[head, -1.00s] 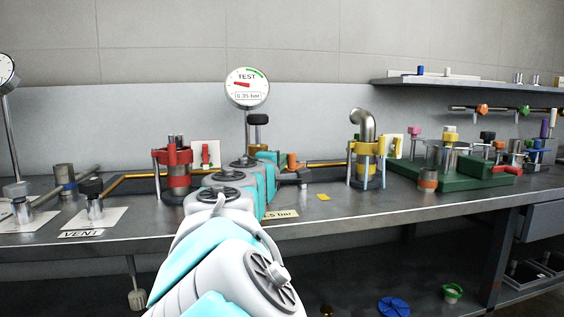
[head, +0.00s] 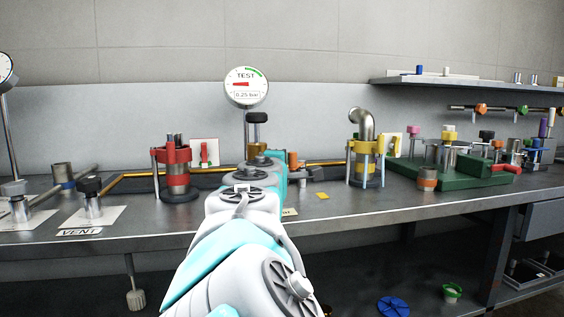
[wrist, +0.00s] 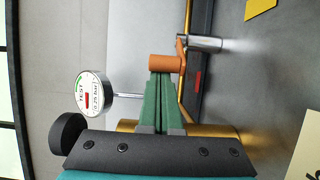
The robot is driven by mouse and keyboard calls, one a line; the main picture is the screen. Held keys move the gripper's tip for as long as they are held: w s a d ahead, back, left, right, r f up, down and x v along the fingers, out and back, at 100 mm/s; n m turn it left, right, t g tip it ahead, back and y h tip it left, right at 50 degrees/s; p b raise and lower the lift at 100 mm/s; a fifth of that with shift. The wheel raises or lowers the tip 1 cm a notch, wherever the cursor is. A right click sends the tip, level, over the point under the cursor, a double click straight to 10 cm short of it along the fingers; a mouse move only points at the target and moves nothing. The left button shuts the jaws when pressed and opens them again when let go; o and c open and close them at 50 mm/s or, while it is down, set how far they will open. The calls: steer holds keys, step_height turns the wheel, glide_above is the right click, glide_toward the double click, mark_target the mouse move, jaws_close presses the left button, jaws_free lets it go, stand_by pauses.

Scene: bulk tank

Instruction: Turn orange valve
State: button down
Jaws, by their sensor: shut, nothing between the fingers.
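The orange valve (head: 293,160) stands on the bench just right of my arm in the head view. In the wrist view the orange valve (wrist: 165,62) is a round orange knob with an orange arm reaching to a metal stem. My gripper (wrist: 160,78) is shut and empty, its green fingers pointing at the knob. The fingertips meet the knob's edge in the picture; I cannot tell whether they touch it. In the head view my arm hides the gripper. The TEST gauge (head: 246,87) reads 0.25 bar; it also shows in the wrist view (wrist: 90,92).
A black knob (head: 257,118) stands below the gauge, and brass fittings (wrist: 222,132) lie near the fingers. A red-clamped cylinder (head: 177,172) is left, a yellow-clamped one (head: 366,150) right. A green rack (head: 440,168) is farther right. The bench front is mostly clear.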

mark_target(295, 158)
steer(key=shift+s+d+n+y, duration=0.25)
steer(key=shift+d+n+y, duration=0.3)
steer(key=shift+y, duration=0.25)
steer(key=shift+s+d+n+y, duration=0.15)
steer(key=shift+d+n+y, duration=0.45)
steer(key=shift+y, duration=0.5)
steer(key=shift+s+d+r+n+y, duration=0.15)
steer(key=shift+d+n+y, duration=0.25)
steer(key=shift+n+y, duration=0.4)
steer(key=shift+d+n+g+y+p, duration=0.15)
steer(key=shift+d+n+y+p, duration=0.15)
steer(key=shift+y, duration=0.3)
steer(key=shift+d+n+g+y+p, duration=0.15)
steer(key=shift+d+n+y+p, duration=0.15)
steer(key=shift+y, duration=0.3)
steer(key=shift+d, duration=0.1)
steer(key=shift+d+p, duration=0.25)
steer(key=shift+p, duration=0.05)
